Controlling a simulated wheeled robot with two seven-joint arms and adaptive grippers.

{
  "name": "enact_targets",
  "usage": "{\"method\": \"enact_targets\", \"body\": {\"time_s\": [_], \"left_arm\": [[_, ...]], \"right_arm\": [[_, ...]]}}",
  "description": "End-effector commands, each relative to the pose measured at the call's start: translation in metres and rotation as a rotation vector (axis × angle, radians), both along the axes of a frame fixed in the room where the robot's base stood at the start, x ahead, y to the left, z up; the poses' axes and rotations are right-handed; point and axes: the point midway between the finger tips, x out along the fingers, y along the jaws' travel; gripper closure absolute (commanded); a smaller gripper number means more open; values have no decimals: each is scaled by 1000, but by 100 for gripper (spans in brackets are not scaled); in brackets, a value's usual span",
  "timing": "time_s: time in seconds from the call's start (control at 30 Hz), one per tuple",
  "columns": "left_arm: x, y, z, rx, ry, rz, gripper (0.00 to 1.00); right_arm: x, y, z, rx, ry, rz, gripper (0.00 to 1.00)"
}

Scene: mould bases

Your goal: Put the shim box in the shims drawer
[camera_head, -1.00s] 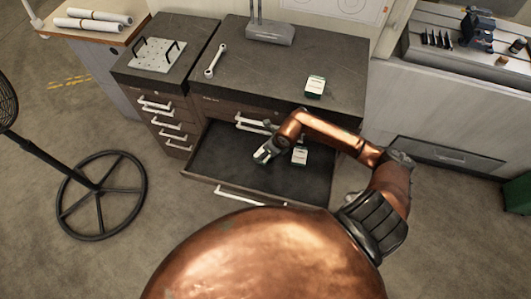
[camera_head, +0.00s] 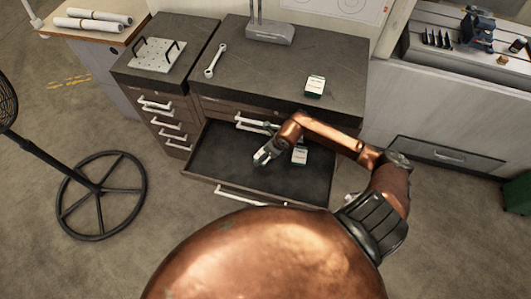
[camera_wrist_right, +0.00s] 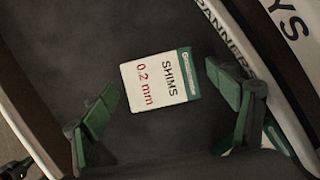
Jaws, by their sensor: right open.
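The shim box (camera_head: 299,156), white with a green end, lies flat on the floor of the open drawer (camera_head: 222,167). In the right wrist view the box (camera_wrist_right: 160,82) reads "SHIMS 0.2 mm". My right gripper (camera_head: 261,159) is inside the drawer's outline, a little left of the box. In the right wrist view its two green fingers (camera_wrist_right: 168,95) are spread wide, with the box showing in the gap and touching neither finger. A second white and green box (camera_head: 315,86) stands on the dark worktop. My left gripper is not in view.
A spanner (camera_head: 214,62) and a grey stand (camera_head: 269,33) are on the worktop (camera_head: 260,70). A fan stand (camera_head: 100,190) is at left. The drawer's left half is empty.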

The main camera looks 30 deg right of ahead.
Motion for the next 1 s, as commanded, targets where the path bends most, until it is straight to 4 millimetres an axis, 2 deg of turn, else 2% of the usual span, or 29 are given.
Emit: {"method": "enact_targets", "body": {"time_s": [0.17, 0.4, 0.6, 0.8, 1.0], "left_arm": [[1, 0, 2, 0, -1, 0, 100], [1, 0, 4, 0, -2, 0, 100], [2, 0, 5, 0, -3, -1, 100], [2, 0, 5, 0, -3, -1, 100], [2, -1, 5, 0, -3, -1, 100]], "right_arm": [[-6, -3, 19, -3, -3, 1, 19], [-24, -9, 65, -3, -3, 3, 19], [-37, -13, 96, -2, -1, 1, 19], [-43, -14, 111, -1, 0, 1, 19], [-44, -14, 112, 0, 0, 0, 19]]}}
